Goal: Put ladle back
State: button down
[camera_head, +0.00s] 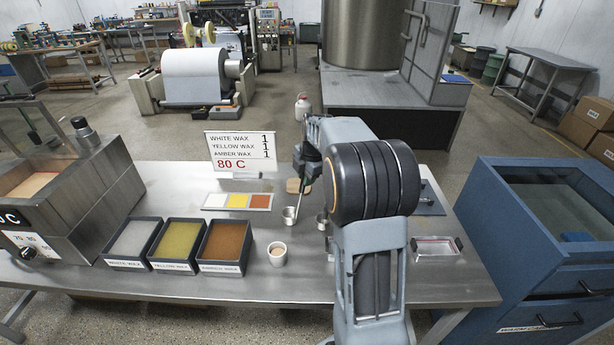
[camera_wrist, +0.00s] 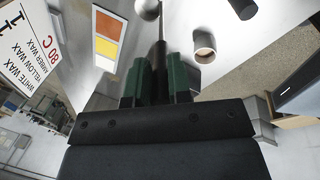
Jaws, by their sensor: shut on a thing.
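My gripper (camera_head: 306,168) is above the steel table, just right of the sign. Its green fingers (camera_wrist: 160,82) are shut on the thin upright handle of the ladle (camera_wrist: 160,40). In the head view the ladle (camera_head: 290,215) slants down to a small metal bowl above or on the table; I cannot tell whether it touches. A second small metal vessel (camera_head: 322,221) is just right of it, partly hidden by my arm. A white cup with tan content (camera_head: 277,254) stands in front of the ladle bowl.
White, yellow and amber wax trays (camera_head: 223,247) line the table's left front. A colour swatch card (camera_head: 236,202) and a wax sign (camera_head: 240,150) are behind them. A small clear tray (camera_head: 437,247) lies at right. A blue cabinet (camera_head: 540,240) stands right of the table.

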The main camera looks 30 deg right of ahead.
jog(key=shift+f, duration=0.15)
jog(key=shift+f, duration=0.1)
jog(key=c, duration=1.1)
grip_release()
jog(key=shift+o, duration=0.2)
jog(key=v, duration=1.1)
jog(key=s+a+r+m+b, duration=0.1)
jog(key=s+a+m, duration=0.5)
jog(key=s+a+f+m+t, duration=0.1)
jog(key=s+a+f+m, duration=0.3)
jog(key=s+m, duration=0.2)
jog(key=s+a+f+m, duration=0.4)
jog(key=s+a+m, duration=0.1)
jog(key=s+m, duration=0.2)
jog(key=shift+s+a+f+t, duration=0.2)
jog(key=shift+s+f+t, duration=0.15)
jog(key=shift+s, duration=0.25)
